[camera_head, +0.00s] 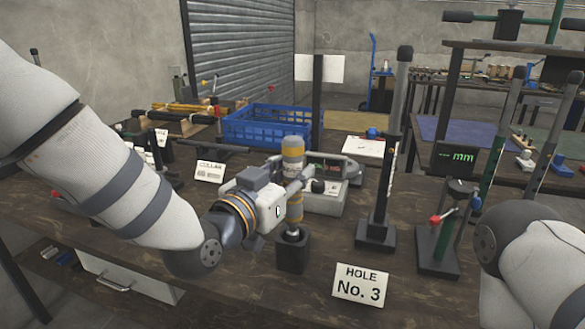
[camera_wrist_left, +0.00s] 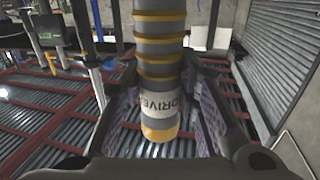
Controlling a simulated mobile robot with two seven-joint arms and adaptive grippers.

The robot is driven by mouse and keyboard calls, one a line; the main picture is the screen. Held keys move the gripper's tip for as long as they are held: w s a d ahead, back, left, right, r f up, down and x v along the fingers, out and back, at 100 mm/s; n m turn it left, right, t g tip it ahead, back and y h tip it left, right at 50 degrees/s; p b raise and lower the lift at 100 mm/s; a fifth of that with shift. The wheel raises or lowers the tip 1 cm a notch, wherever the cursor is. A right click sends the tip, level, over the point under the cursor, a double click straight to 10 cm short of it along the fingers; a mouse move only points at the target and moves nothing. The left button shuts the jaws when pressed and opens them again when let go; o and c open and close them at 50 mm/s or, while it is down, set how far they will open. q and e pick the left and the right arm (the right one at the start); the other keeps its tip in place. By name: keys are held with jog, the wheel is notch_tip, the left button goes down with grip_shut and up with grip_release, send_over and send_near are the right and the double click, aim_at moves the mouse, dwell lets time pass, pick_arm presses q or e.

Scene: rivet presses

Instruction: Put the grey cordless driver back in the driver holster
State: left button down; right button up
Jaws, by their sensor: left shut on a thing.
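The grey cordless driver (camera_head: 294,152) has yellow bands and stands upright in my left gripper (camera_head: 299,188). In the left wrist view the driver (camera_wrist_left: 158,75) shows a "DRIVER" label and lies between the two fingers of my left gripper (camera_wrist_left: 155,115), which is shut on it. A dark square block, seemingly the driver holster (camera_head: 292,253), stands on the bench directly below the driver. The driver's lower end is at the block's top; I cannot tell whether it is inside. My right arm shows at the right edge, but its gripper is out of view.
A "HOLE No. 3" sign (camera_head: 359,286) stands at the bench front. Tall dark lever presses (camera_head: 376,232) and (camera_head: 440,245) rise to the right. A grey device (camera_head: 326,198) sits behind the gripper. A blue crate (camera_head: 262,130) and a "COLLAR" card (camera_head: 209,172) are farther back.

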pick_arm(q)
jog(key=shift+f+b, duration=0.45)
jog(key=shift+f, duration=1.75)
jog(key=c, duration=1.2)
grip_release()
jog(key=shift+o, duration=0.2)
jog(key=shift+f, duration=0.15)
jog(key=v, duration=1.2)
